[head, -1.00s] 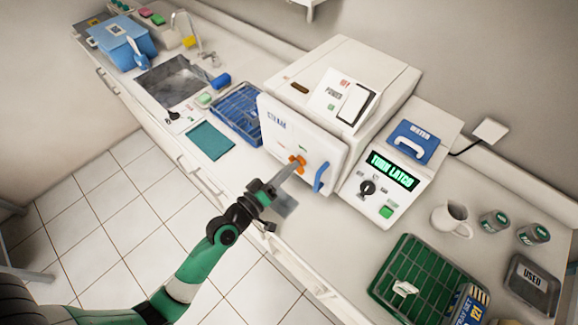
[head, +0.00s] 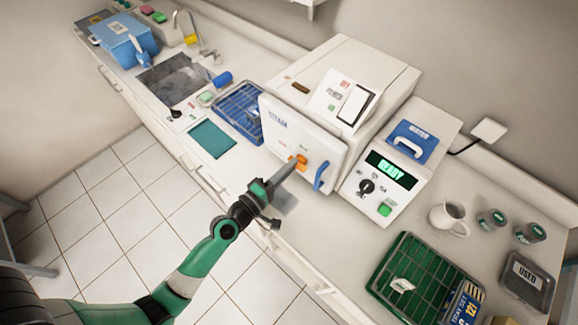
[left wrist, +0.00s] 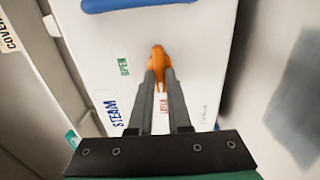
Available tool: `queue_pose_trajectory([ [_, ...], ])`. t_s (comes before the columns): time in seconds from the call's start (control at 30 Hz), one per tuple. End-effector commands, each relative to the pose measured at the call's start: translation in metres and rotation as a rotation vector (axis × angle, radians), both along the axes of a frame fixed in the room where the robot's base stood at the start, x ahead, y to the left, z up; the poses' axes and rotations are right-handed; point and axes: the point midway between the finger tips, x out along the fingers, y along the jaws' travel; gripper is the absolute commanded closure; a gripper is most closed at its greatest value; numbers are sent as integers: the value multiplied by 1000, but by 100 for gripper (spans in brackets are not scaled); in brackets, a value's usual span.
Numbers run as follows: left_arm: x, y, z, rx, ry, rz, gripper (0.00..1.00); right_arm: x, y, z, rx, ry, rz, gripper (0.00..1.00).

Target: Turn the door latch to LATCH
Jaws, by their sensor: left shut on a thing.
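The white steam sterilizer door (head: 285,140) is closed against its box. Its orange latch (head: 298,162) sits in the lower middle of the door. My left gripper (head: 289,168) is shut on the latch; in the left wrist view the fingers (left wrist: 160,88) pinch the orange latch (left wrist: 158,58). A green OPEN label (left wrist: 124,66) is beside it, and a red label is partly hidden between the fingers. The panel display (head: 391,170) reads READY in green. My right gripper is not in view.
A blue door handle (head: 321,177) is just right of the latch. A control panel with a black knob (head: 366,186) and green button (head: 385,208) stands to the right. A green rack (head: 425,270) and a white mug (head: 446,215) are on the counter.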

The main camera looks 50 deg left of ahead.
Motion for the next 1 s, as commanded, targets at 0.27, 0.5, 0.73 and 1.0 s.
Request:
queue_pose_trajectory([
  [0.27,0,0,0,-15,-2,0,100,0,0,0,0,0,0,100],
  [0.5,0,0,0,-15,-2,0,77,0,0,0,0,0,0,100],
  [0.73,0,0,0,-13,-2,0,54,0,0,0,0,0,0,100],
  [1.0,-6,-1,-2,-12,1,1,54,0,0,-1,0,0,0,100],
])
